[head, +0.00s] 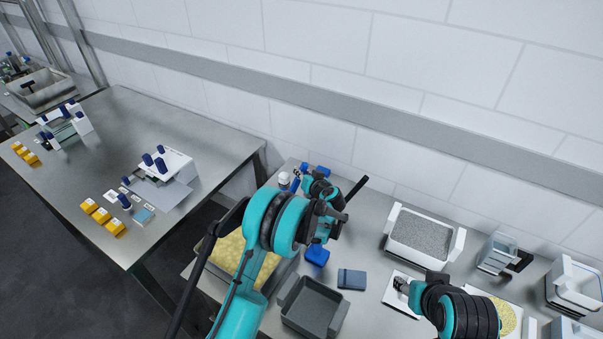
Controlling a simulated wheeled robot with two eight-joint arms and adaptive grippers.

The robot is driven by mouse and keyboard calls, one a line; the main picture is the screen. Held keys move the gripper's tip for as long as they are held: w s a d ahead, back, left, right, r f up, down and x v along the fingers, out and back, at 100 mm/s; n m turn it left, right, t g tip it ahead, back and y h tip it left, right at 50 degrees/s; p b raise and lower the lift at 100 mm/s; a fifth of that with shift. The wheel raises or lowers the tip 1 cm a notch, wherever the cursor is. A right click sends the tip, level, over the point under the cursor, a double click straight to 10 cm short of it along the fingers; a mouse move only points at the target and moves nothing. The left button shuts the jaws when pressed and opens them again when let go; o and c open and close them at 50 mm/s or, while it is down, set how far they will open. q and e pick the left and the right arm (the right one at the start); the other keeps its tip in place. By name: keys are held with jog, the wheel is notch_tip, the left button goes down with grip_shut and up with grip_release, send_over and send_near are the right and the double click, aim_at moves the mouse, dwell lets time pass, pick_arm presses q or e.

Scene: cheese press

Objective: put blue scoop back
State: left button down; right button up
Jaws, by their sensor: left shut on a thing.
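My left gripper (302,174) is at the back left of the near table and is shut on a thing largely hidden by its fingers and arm. A narrow blue piece (295,185) shows right beside its fingertips; it may be part of the blue scoop, but I cannot tell for sure. More blue pieces (322,170) lie just behind the gripper. A separate blue block-like thing (317,256) sits nearer, below my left arm. My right gripper (402,285) is low over a white board (393,297); its finger gap is too small to read.
A tray of yellow curd (230,247) is partly behind my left arm. A grey tub (312,305), a blue-grey block (351,279) and a white tub of grey grains (422,233) stand on the table. White containers (575,284) stand right. Another steel table (180,110) is left.

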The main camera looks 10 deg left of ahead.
pick_arm(q)
jog(key=shift+f, duration=0.25)
jog(key=c, duration=1.4)
grip_release()
jog(key=shift+c, duration=0.2)
jog(key=shift+r, duration=0.1)
jog(key=shift+r, duration=0.1)
